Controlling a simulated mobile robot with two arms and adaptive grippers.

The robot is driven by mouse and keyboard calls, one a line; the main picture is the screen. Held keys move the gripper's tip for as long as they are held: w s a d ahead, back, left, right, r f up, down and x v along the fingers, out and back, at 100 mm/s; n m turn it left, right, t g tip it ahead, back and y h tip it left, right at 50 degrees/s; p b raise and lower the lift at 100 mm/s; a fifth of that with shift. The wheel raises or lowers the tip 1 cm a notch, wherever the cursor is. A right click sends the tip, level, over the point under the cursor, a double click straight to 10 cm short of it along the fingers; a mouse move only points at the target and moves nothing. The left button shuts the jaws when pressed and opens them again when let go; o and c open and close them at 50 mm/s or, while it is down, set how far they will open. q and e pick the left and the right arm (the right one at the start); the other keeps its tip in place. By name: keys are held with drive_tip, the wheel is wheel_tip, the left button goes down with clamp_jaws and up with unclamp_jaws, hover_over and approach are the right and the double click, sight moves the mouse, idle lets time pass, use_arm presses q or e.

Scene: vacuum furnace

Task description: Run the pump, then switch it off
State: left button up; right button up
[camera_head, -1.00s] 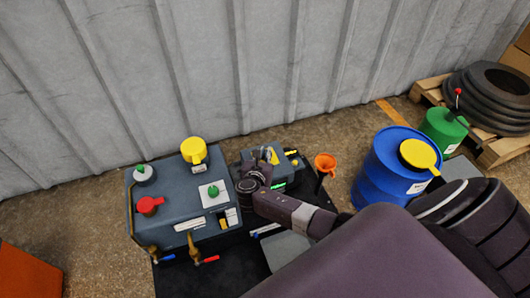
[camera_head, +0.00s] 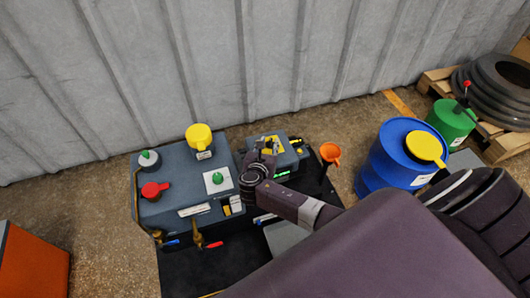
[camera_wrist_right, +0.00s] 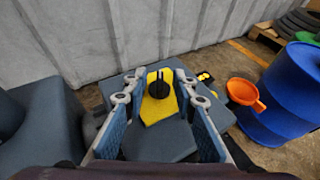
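The pump (camera_head: 198,205) is a grey-blue unit on a black base. A smaller grey-blue box (camera_head: 292,159) at its right end carries a yellow plate, also seen in the right wrist view (camera_wrist_right: 160,110), with a black rotary knob (camera_wrist_right: 159,86). My right gripper (camera_head: 265,148) is over this box and partly hides the plate and knob in the head view. In the right wrist view its two fingers (camera_wrist_right: 158,84) are apart, one on each side of the knob. I cannot tell whether they touch it. My left gripper is not in view.
The pump top has a yellow cap (camera_head: 199,135), a red cap (camera_head: 153,190) and green-topped fittings. An orange funnel (camera_head: 330,153) stands right of the small box, before a blue drum (camera_head: 392,160). A corrugated wall (camera_head: 290,60) is behind. An orange object (camera_head: 32,265) is at lower left.

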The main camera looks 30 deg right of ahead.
drive_tip(key=v, duration=0.9)
drive_tip(key=shift+s, duration=0.2)
drive_tip(key=shift+a, duration=0.1)
